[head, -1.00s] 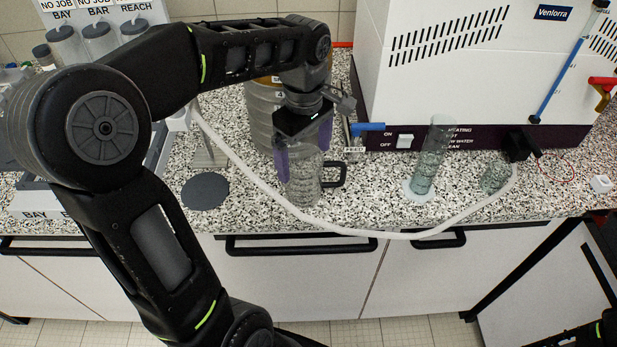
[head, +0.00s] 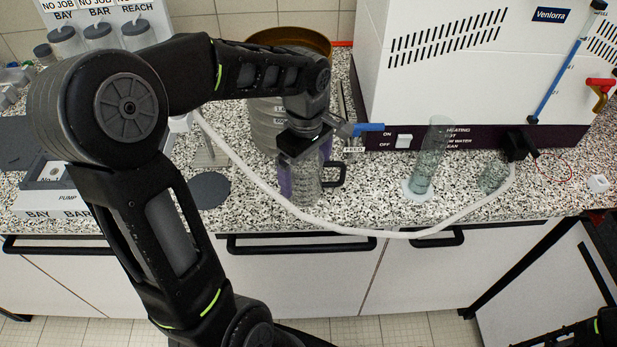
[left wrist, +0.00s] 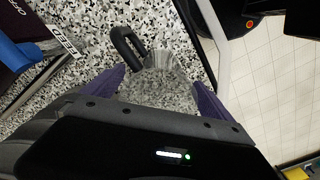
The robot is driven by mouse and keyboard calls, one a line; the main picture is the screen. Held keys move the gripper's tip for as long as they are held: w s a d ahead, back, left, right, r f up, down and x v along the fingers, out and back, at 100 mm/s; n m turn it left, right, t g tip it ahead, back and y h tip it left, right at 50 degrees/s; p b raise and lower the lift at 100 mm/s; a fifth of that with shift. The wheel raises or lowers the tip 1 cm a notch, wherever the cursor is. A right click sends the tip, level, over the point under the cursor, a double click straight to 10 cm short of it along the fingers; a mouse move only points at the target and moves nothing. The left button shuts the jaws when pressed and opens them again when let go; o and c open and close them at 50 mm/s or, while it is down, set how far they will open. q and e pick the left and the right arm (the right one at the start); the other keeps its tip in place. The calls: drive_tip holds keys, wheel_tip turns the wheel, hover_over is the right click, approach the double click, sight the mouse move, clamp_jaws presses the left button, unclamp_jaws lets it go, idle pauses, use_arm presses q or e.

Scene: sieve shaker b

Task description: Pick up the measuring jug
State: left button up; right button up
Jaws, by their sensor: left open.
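The measuring jug (head: 305,181) is clear, with a black handle (head: 334,175) on its right side. It stands on the speckled counter in the head view. My left gripper (head: 305,178) is over it from above, open, with a purple finger on each side of the jug's body. In the left wrist view the jug (left wrist: 158,88) lies between the purple fingers of my left gripper (left wrist: 160,93), with its black handle (left wrist: 127,45) at the top. Whether the fingers touch the jug I cannot tell. My right gripper is not in view; only a piece of dark arm shows at bottom right.
A pale hose (head: 262,186) curves along the counter in front of the jug. A stack of round sieves (head: 270,125) stands behind it. A clear cylinder (head: 431,158) stands to the right, near the white machine (head: 450,75). A dark disc (head: 209,190) lies to the left.

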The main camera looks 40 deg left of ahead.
use_arm(q)
drive_tip(key=c, duration=1.5)
wheel_tip(320, 180, up, 10)
drive_tip(key=b, duration=0.1)
